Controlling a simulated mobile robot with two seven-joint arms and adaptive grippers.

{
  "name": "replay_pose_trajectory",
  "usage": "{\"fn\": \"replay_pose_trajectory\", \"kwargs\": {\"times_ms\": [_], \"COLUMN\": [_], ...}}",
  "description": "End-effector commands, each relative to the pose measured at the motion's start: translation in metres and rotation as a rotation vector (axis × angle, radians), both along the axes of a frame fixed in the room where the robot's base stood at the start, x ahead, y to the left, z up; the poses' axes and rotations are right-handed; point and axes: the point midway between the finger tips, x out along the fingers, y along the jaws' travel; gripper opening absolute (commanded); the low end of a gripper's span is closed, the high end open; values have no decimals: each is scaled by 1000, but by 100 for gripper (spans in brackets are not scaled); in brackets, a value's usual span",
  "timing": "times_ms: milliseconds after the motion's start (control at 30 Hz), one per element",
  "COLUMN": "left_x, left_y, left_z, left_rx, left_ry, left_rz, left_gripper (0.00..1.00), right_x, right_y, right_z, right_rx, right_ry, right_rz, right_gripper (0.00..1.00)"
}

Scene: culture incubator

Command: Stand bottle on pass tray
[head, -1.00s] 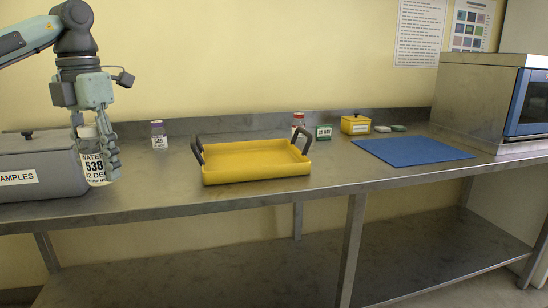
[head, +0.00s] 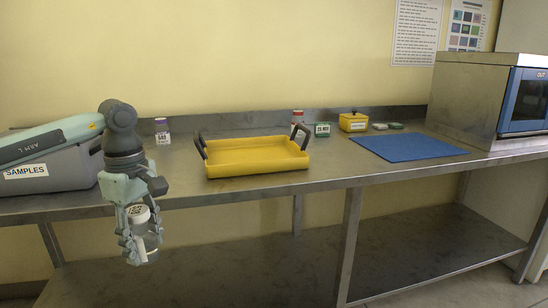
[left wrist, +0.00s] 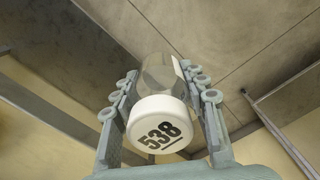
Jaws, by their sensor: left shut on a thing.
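The bottle (head: 140,216) has a white cap marked 538 and is held in my left gripper (head: 139,238), in front of the bench's front edge at the left. In the left wrist view its white cap (left wrist: 158,124) faces the camera, with the clear body beyond it between the two fingers (left wrist: 165,100). The fingers are shut around the bottle. The yellow tray (head: 258,170) with two dark handles stands on the bench, right of and beyond my left gripper; it looks empty. Which tray is the pass tray is not labelled. My right gripper is not in view.
A grey SAMPLES box (head: 60,170) stands at the left behind my arm. A blue mat (head: 408,147) lies before the incubator (head: 490,100).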

Motion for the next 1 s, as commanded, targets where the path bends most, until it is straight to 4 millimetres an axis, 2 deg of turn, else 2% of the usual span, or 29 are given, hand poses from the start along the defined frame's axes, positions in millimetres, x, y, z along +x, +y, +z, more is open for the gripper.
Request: {"fn": "replay_pose_trajectory", "kwargs": {"times_ms": [33,200,400,600,967,1000], "left_x": [-7,-29,-51,-61,-60,-60], "left_y": [-8,-32,-52,-61,-60,-60], "left_z": [-15,-55,-85,-96,-95,-95], "left_rx": [-1,-2,-1,-2,2,3], "left_ry": [5,4,1,-1,-2,-3], "left_rz": [-146,-655,-1086,-1258,-1268,-1268], "left_gripper": [12,12,12,12,12,12], "right_x": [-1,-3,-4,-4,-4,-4], "right_y": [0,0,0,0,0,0], "right_z": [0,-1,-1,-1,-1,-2], "right_rx": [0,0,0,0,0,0], "right_ry": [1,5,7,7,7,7], "right_rz": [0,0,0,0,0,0], "right_gripper": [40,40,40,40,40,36]}}
